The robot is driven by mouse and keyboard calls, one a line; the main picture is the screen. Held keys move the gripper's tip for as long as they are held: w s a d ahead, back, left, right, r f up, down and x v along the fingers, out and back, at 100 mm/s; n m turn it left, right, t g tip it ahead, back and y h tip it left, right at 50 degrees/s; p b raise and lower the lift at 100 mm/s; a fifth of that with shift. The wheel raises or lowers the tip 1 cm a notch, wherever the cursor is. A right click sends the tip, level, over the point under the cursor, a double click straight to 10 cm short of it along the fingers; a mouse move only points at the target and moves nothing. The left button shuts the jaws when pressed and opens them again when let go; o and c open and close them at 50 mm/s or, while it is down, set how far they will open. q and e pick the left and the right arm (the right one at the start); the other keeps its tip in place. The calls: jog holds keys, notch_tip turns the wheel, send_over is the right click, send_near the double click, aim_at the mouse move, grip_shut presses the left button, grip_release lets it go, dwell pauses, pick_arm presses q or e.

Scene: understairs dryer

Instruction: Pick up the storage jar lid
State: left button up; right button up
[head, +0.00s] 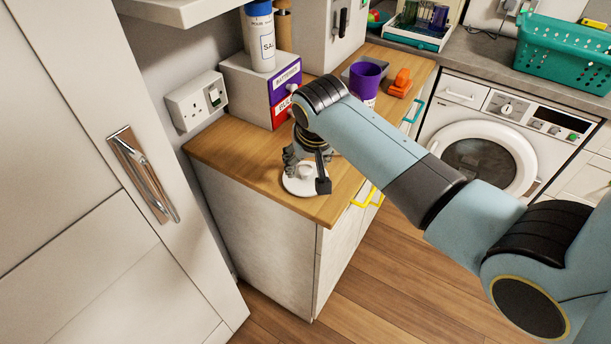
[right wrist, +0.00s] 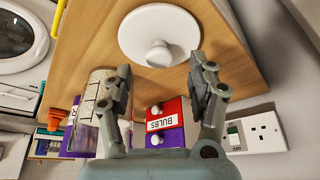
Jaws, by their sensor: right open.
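The storage jar lid (head: 297,187) is a white round disc with a knob. It lies flat on the wooden worktop near its front corner. In the right wrist view the lid (right wrist: 142,30) is whole, its white knob (right wrist: 159,54) facing me. My right gripper (head: 307,168) is over the lid in the head view and hides part of it. In the right wrist view my right gripper (right wrist: 163,83) is open and empty, its fingers spread to either side of the knob's line, with the knob beyond the tips. My left gripper is not in view.
A drawer box (head: 256,91) with purple and red fronts stands behind. A purple cup (head: 365,74) and an orange object (head: 400,83) are farther along the worktop (head: 228,146). A pale cylindrical container (right wrist: 91,92) is partly behind one finger. A socket (head: 196,100) is on the wall.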

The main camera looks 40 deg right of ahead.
aim_at(306, 169)
jog(key=shift+x, duration=1.9)
jog(key=shift+s, duration=0.1)
grip_shut()
